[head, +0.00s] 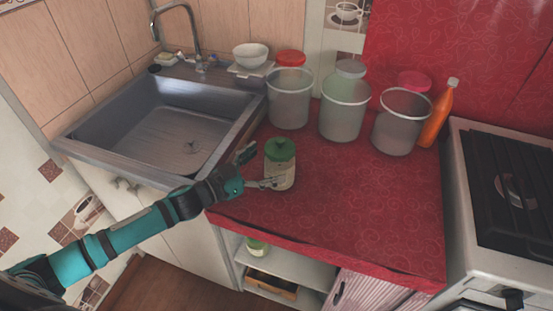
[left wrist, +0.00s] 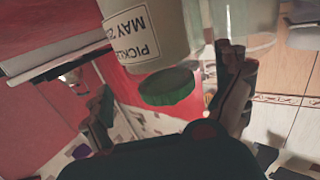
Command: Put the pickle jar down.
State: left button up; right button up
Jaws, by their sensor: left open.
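The pickle jar (head: 280,168), pale with a green lid, stands upright on the red oilcloth counter (head: 340,205), near its front left edge beside the sink. In the left wrist view the jar (left wrist: 150,35) shows upside down, with a white label reading "PICKLE" and "MAY" and its green lid (left wrist: 168,86). My left gripper (head: 258,168) is open at the jar's left side, with one finger by the jar's lower front and the other behind left. In the left wrist view the fingers of my left gripper (left wrist: 170,80) are spread apart. I cannot tell whether either touches the jar. My right gripper is not in view.
Behind the jar stand three large clear containers (head: 289,100) and an orange bottle (head: 437,115). A sink (head: 165,130) lies left, with a white bowl (head: 250,55) at its back. A stove (head: 505,190) is right. The counter's front right is clear.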

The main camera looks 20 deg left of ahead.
pick_arm(q)
jog(key=shift+v, duration=1.45)
